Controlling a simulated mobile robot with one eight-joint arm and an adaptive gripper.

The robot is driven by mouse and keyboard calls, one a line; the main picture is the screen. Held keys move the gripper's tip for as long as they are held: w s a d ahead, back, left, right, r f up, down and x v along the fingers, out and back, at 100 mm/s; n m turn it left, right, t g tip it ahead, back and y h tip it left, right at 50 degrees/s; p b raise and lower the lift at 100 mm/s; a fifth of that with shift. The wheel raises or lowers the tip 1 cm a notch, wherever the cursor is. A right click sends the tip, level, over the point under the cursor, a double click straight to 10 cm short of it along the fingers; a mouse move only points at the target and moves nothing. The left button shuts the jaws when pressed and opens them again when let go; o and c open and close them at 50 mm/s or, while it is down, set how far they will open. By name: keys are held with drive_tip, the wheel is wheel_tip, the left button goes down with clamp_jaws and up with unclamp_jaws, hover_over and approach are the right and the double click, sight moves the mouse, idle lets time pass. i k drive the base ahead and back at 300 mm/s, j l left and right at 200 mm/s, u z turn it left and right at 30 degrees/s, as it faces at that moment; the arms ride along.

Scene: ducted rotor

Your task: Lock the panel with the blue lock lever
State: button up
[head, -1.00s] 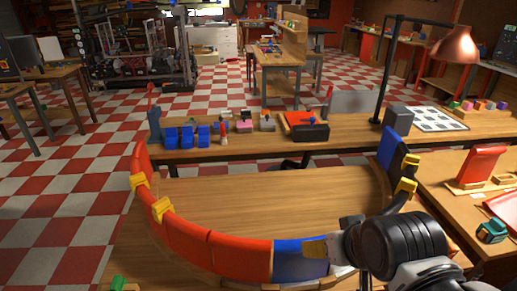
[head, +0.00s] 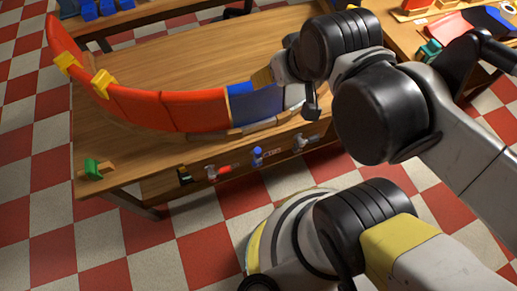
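The blue lock lever (head: 258,156) sits on the front edge of the table, below the curved ring of panels. A red-handled lever (head: 221,171) is to its left and a grey lever (head: 300,141) to its right. The blue panel (head: 257,105) stands upright in the ring, to the right of the red panels (head: 196,112). My gripper (head: 292,84) is at the right end of the blue panel, above the levers and apart from them.
Yellow clamps (head: 103,84) grip the red ring at the left. A green block (head: 93,168) lies on the table's (head: 130,172) front left corner. My arm covers the right side. Checkered floor (head: 150,250) is open in front of the table.

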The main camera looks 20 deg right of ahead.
sight(257, 151)
drive_tip(key=k+j, duration=0.1)
drive_tip(key=k, duration=0.75)
drive_tip(key=k+j, duration=0.1)
drive_tip(key=k, duration=0.75)
